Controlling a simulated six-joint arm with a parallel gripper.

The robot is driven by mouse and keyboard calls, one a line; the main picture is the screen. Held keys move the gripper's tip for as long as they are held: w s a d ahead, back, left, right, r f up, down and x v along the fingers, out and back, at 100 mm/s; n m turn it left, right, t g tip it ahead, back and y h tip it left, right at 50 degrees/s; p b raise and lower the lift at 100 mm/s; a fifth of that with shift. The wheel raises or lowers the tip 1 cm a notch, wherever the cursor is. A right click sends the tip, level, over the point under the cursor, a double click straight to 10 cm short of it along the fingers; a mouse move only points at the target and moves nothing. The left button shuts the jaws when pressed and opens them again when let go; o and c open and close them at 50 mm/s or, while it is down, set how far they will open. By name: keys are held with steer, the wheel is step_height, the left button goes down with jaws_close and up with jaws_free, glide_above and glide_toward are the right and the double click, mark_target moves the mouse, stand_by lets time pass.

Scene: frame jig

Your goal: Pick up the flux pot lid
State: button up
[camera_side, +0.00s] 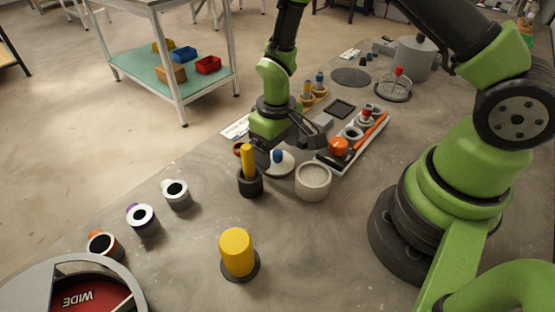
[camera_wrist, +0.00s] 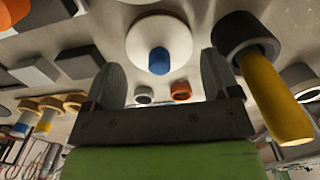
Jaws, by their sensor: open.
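The flux pot lid is a white disc (camera_side: 283,168) with a blue knob, lying on the bench beside the pale open pot (camera_side: 313,181). In the wrist view the lid (camera_wrist: 143,40) shows with its blue knob (camera_wrist: 159,62) in line with the gap between my fingers. My gripper (camera_side: 288,147) points down over the lid, its fingers apart and empty. In the wrist view the two fingers of my gripper (camera_wrist: 163,80) stand left and right of the knob's line, and nothing is between them. From the side, the near finger hides part of the lid.
A black holder with a yellow handle (camera_side: 248,165) stands close left of the lid. A tray (camera_side: 345,158) with an orange knob and rings lies to the right. A yellow cylinder (camera_side: 238,252) and several cups (camera_side: 143,221) stand nearer the camera. Bare bench lies between them.

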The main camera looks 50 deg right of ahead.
mark_target(277, 152)
step_height(277, 152, down, 2)
steer(key=shift+f, duration=0.1)
steer(key=c, duration=0.6)
steer(key=shift+o, duration=0.2)
step_height(277, 152, up, 12)
steer(key=shift+f, duration=0.2)
stand_by(0.3)
steer(key=shift+s, duration=0.1)
